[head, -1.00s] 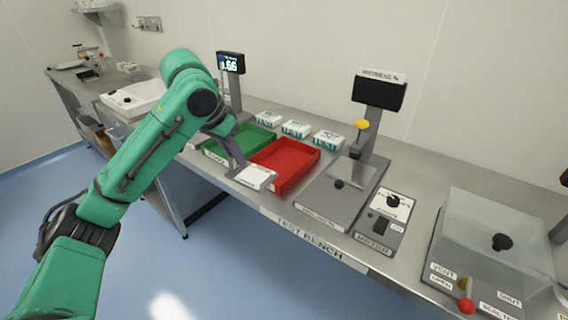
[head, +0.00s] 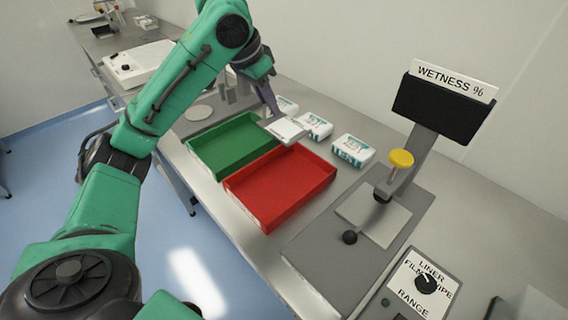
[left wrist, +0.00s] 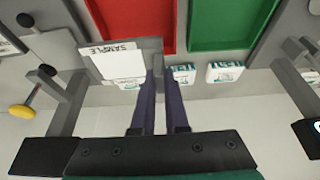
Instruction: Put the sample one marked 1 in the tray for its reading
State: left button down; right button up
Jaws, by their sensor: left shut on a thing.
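My left gripper (head: 273,112) is shut on a flat card (head: 288,131) with a white face. In the left wrist view the card (left wrist: 120,64) hangs off one side of the purple fingers and its edge reads SAMPLE; I cannot read a number on it. In the head view it appears at the back ends of the green tray (head: 205,163) and the red tray (head: 257,217). Its exact height is unclear. Both trays look empty. They also show in the left wrist view, red (left wrist: 132,18) and green (left wrist: 228,22). My right gripper is not in view.
White TEST packs (head: 353,149) stand in a row behind the trays. Right of the red tray is a grey wetness meter (head: 312,262) with a dark, blank screen (head: 440,108) and yellow knob (head: 401,158). A range box (head: 421,285) stands nearer. A round plate (head: 199,112) lies left.

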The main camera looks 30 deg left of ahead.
aim_at(261, 123)
pick_arm(q)
jog(key=f, duration=0.2)
jog(key=s+f, duration=0.1)
jog(key=f, duration=0.1)
jog(key=s+f, duration=0.1)
jog(key=shift+a+f+b, duration=0.1)
jog(key=shift+f+b, duration=0.3)
jog(key=f, duration=1)
jog(key=shift+w+f+b, duration=0.35)
jog(key=shift+f+b, duration=0.05)
jog(key=shift+w+f, duration=0.1)
jog(key=shift+w, duration=0.05)
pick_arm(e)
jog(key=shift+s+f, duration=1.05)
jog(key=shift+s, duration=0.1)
pick_arm(q)
jog(key=c, duration=1.1)
grip_release()
jog(key=shift+o, duration=0.9)
jog(key=v, duration=1.2)
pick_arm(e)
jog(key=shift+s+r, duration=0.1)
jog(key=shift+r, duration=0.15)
